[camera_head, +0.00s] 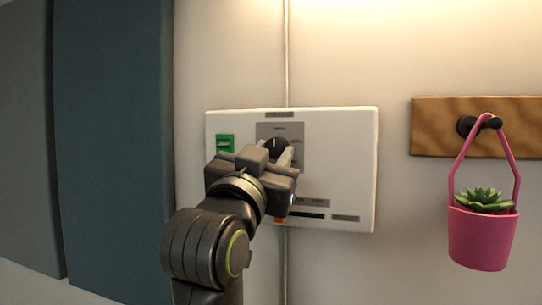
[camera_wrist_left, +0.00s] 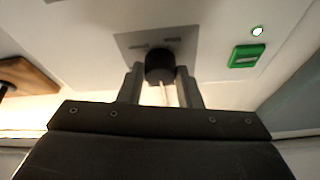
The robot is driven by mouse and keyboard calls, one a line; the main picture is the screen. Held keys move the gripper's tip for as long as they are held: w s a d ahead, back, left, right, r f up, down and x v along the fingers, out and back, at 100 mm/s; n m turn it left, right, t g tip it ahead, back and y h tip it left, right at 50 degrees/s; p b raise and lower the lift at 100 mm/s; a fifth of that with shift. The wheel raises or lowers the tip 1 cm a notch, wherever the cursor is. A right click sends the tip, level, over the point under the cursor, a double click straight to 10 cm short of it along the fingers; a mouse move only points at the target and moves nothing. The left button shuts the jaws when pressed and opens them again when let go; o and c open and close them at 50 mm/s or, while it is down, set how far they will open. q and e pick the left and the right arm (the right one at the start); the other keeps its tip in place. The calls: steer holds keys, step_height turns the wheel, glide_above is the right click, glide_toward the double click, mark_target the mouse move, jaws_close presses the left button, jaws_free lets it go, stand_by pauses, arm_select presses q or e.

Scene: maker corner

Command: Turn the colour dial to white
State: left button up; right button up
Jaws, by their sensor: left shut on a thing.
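The colour dial (camera_head: 276,146) is a black round knob with a pale pointer line, on a grey plate of a white wall panel (camera_head: 350,150). In the head view its pointer looks close to straight up; the labels around it are too small to read. My left gripper (camera_head: 285,156) reaches the dial from below and partly hides it. In the left wrist view the dial (camera_wrist_left: 160,66) sits between the two fingers of my left gripper (camera_wrist_left: 161,80), which is shut on it. My right gripper is in neither view.
A green labelled button (camera_head: 225,143) is on the panel left of the dial. A wooden rail (camera_head: 440,128) with a black peg (camera_head: 467,126) holds a pink hanging pot (camera_head: 482,240) with a succulent, to the right. Dark teal panels (camera_head: 112,140) stand at left.

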arm_select(q)
steer(key=shift+m, duration=0.4)
steer(key=m+h+b, duration=0.1)
steer(key=m, duration=0.1)
steer(key=shift+a+f+m+g+h, duration=0.1)
steer(key=shift+a+m+g+h, duration=0.05)
steer(key=shift+m+g+h, duration=0.2)
steer(key=shift+w+a+r+m+g+h+b, duration=0.15)
steer(key=shift+m+g+h+b, duration=0.55)
steer(key=shift+m, duration=1.6)
steer(key=shift+s+a+r+m+g+h+b, duration=0.15)
steer(key=shift+m+g+b, duration=0.95)
steer(key=shift+m, duration=1.25)
steer(key=shift+w+r+m+g+h+b, duration=0.15)
steer(key=shift+m+g+h+b, duration=0.55)
steer(key=shift+m, duration=1.6)
steer(key=o, duration=1)
